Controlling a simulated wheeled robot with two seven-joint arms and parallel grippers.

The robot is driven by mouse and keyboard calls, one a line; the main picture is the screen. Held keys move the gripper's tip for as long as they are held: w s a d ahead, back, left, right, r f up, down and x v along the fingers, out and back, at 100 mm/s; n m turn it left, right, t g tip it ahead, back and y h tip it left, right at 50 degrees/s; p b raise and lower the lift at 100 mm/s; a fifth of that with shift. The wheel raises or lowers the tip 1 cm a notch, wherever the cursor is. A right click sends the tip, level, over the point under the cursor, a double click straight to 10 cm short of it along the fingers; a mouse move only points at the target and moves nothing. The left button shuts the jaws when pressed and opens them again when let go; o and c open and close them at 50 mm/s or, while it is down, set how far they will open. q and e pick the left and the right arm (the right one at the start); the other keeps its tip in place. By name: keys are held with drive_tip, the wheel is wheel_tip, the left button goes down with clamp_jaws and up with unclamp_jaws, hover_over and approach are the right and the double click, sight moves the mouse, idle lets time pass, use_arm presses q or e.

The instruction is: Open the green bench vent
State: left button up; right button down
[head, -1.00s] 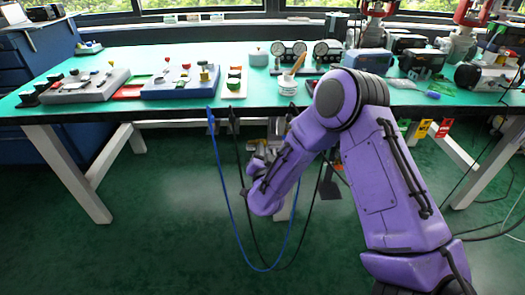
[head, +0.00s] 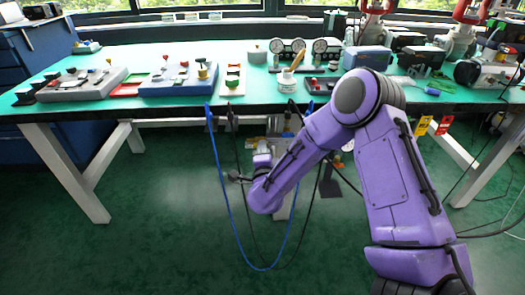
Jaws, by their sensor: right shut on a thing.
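My right arm reaches in from the lower right, bends at the elbow and comes down to the left in front of the bench. My right gripper (head: 262,156) is small at the wrist end, just below the bench's front edge, near a grey upright fixture. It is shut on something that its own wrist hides. I cannot make out a vent that is clearly green; it may be hidden behind my arm. A yellow tag (head: 423,125) and a red tag (head: 444,125) hang at the bench front, right of my elbow. My left gripper is not in view.
The green-topped bench (head: 130,63) spans the view. Blue and grey control boxes (head: 180,82), round gauges (head: 299,46) and a blue case (head: 366,58) stand on it. The floor at left is clear.

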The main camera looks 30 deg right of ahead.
drive_tip(key=shift+f+m, duration=0.15)
drive_tip(key=shift+m, duration=0.65)
drive_tip(key=c, duration=1.2)
unclamp_jaws()
drive_tip(key=v, duration=1)
drive_tip(key=shift+s, duration=0.3)
drive_tip(key=shift+a, duration=0.15)
